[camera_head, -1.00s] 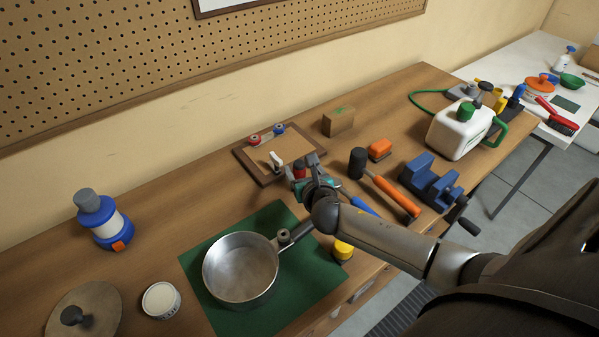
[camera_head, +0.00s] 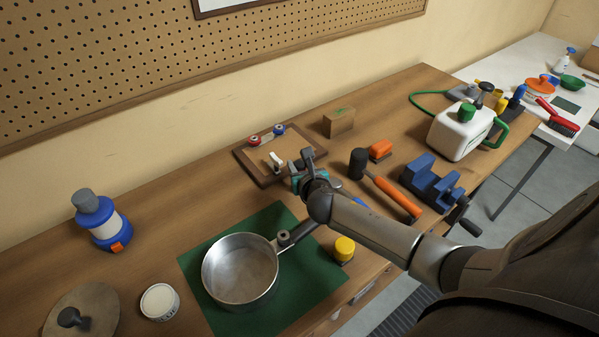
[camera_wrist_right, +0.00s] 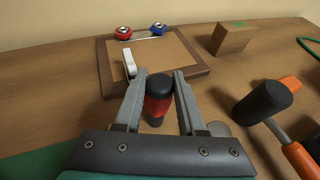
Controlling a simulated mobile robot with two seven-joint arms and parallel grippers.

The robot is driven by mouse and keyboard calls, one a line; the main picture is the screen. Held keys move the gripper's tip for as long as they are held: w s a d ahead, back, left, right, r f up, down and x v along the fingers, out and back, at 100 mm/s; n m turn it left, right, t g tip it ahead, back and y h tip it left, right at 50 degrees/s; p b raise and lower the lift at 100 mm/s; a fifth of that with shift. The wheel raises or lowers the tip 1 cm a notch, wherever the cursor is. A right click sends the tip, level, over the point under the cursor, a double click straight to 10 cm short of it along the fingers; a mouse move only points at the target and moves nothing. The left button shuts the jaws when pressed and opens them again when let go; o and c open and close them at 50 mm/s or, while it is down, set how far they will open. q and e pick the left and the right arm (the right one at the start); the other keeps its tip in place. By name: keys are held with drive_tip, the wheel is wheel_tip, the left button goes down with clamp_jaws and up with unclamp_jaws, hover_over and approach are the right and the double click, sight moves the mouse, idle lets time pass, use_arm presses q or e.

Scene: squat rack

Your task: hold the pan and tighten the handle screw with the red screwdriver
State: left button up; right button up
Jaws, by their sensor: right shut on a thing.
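The metal pan (camera_head: 238,272) sits on the green mat (camera_head: 212,312), its dark handle (camera_head: 307,230) pointing up and right, with a small round fitting where it joins the pan. My right gripper (camera_head: 307,158) is beyond the handle, near the wooden tray. In the right wrist view its fingers (camera_wrist_right: 161,76) are closed around the red screwdriver (camera_wrist_right: 157,105), whose handle is red with a black top and looks roughly upright. The screwdriver's lower part is hidden, and the gripper hides it in the head view. My left gripper is not in view.
A framed tray (camera_head: 250,163) with red and blue spools lies behind the gripper. A mallet (camera_head: 391,193), a blue vise (camera_head: 432,184) and an orange block (camera_head: 380,149) are to the right. A yellow-topped item (camera_head: 344,248) stands by the handle; a white tin (camera_head: 160,302) is left.

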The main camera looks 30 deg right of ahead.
clamp_jaws()
drive_tip(key=shift+r+p, duration=0.3)
drive_tip(key=shift+r, duration=0.4)
wheel_tip(320, 180, up, 19)
drive_tip(key=p, duration=0.4)
drive_tip(key=shift+f, duration=0.15)
idle(0.8)
